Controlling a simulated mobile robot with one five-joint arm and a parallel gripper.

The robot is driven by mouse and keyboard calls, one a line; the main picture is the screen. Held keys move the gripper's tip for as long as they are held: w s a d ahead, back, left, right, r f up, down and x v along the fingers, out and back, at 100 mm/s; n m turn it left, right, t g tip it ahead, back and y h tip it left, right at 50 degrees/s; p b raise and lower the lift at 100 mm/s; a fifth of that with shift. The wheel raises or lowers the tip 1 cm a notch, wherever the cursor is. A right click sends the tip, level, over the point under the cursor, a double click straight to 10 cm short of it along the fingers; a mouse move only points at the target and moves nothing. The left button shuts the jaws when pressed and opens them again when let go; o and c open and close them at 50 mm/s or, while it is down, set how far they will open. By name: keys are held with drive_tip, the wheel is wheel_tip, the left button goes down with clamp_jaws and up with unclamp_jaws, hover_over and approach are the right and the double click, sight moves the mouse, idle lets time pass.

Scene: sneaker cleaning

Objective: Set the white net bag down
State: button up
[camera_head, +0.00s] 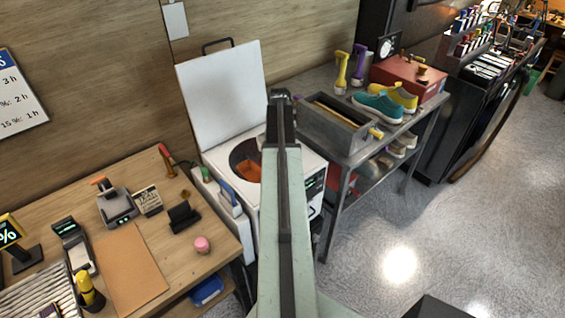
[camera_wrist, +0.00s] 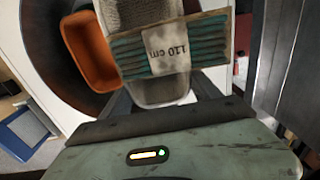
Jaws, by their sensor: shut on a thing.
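The white net bag (camera_wrist: 162,94) shows in the wrist view as a pale, greyish, rounded mesh shape between my dark fingers. My gripper (camera_wrist: 163,86) is shut on it. A card of teal laces marked "110 cm" (camera_wrist: 168,50) covers the bag's middle; I cannot tell whether it lies in, on or in front of the bag. In the head view the bag and the fingers do not show; my arm reaches up over the right side of the white washer (camera_head: 219,135).
The washer's lid (camera_head: 221,93) stands open. An orange tub (camera_wrist: 91,50) sits in its dark round opening. Right of it, a metal table (camera_head: 345,158) carries a grey crate, shoes and a red box. At left, a wooden table (camera_head: 178,245) has a bare brown mat (camera_head: 128,270).

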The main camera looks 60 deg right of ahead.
drive_tip(key=shift+f+b, duration=2)
drive_tip(key=shift+f, duration=0.3)
drive_tip(key=o, duration=1.3)
drive_tip(key=shift+c, duration=0.2)
drive_tip(key=shift+r, duration=0.1)
wheel_tip(320, 180, up, 13)
drive_tip(key=p, duration=1.3)
drive_tip(key=shift+a, duration=0.25)
